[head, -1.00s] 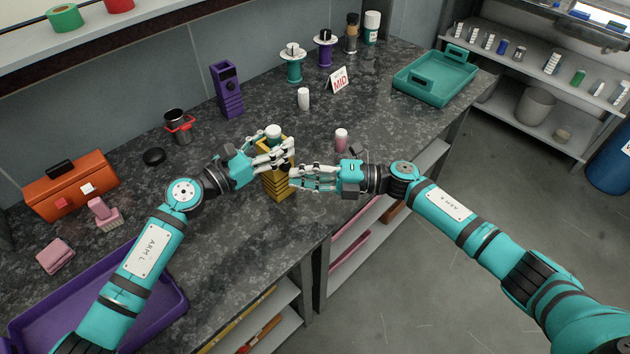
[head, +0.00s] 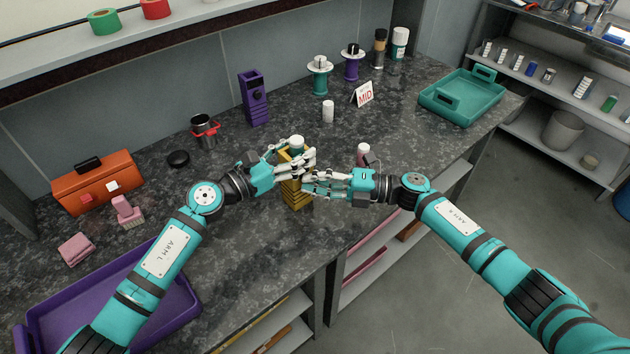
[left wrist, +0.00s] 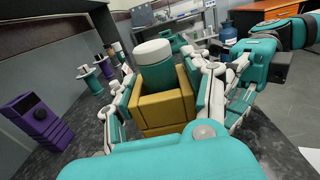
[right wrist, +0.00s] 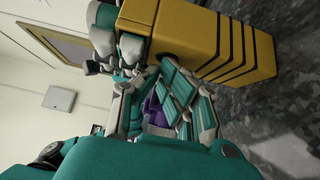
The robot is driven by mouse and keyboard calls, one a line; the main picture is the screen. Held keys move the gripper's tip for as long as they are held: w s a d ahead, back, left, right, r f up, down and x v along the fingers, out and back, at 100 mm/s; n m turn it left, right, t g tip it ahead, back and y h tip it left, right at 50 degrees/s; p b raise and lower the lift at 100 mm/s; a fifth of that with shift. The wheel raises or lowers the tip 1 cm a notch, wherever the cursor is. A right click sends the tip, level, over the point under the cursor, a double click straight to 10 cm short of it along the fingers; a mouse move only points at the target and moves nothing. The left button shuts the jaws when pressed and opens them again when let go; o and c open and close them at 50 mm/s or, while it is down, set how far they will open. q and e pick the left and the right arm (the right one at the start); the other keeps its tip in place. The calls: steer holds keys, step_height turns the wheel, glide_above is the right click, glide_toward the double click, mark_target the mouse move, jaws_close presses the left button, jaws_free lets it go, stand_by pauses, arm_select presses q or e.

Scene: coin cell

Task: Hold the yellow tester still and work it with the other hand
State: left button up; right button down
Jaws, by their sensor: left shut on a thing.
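The yellow tester (head: 294,194) stands upright on the dark counter. A teal cylinder with a white cap (left wrist: 153,53) sits in its open top. My left gripper (head: 292,160) is shut on the tester's upper part, with fingers on both sides in the left wrist view. My right gripper (head: 308,184) is beside the tester's right side, lower than the left. In the right wrist view its fingers (right wrist: 155,105) are apart, and the striped yellow body (right wrist: 215,45) is just beyond them. Contact between the right fingers and the tester cannot be told.
A pink bottle with a white cap (head: 363,152) stands close behind my right gripper. A purple tester-like block (head: 254,100), a white bottle (head: 328,112) and a MID sign (head: 362,94) are farther back. A purple tray (head: 185,310) lies at front left, a teal tray (head: 447,108) at back right.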

arm_select(q)
steer(key=shift+s+d+f, duration=0.2)
steer(key=shift+a, duration=0.1)
arm_select(e)
steer(key=s+v, duration=0.2)
steer(key=v, duration=1.1)
steer(key=shift+s+a, duration=0.35)
steer(key=shift+s, duration=0.05)
arm_select(q)
steer(key=shift+w, duration=0.1)
steer(key=o, duration=1.4)
